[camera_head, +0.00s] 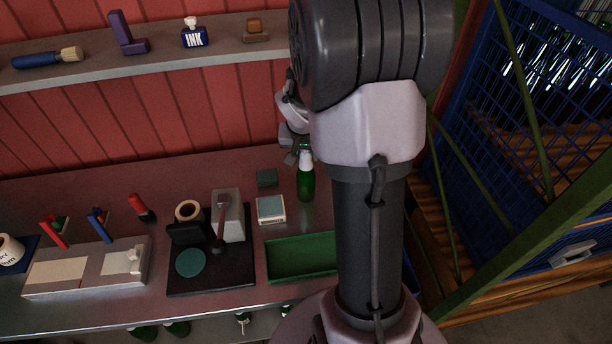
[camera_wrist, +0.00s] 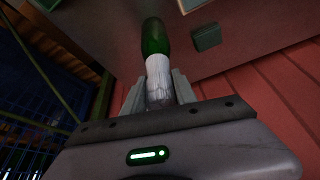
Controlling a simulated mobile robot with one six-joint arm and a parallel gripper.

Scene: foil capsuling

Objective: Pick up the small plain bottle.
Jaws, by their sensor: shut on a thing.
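A small green bottle (camera_head: 306,184) with a pale white neck stands roughly upright at the back right of the bench, left of my arm. My gripper (camera_head: 299,152) is at its neck from above, partly hidden behind my arm. In the wrist view, the green bottle (camera_wrist: 155,37) points away from my gripper (camera_wrist: 158,88), and its pale neck sits between the two grey fingers. The fingers are shut on the neck. I cannot tell whether the bottle's base touches the bench.
A green tray (camera_head: 301,257) lies in front of the bottle. A pale square block (camera_head: 271,209) and a dark green block (camera_head: 267,178) are to its left. A black stand (camera_head: 211,277) is further left. A shelf (camera_head: 150,57) with an ink bottle (camera_head: 194,36) runs above.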

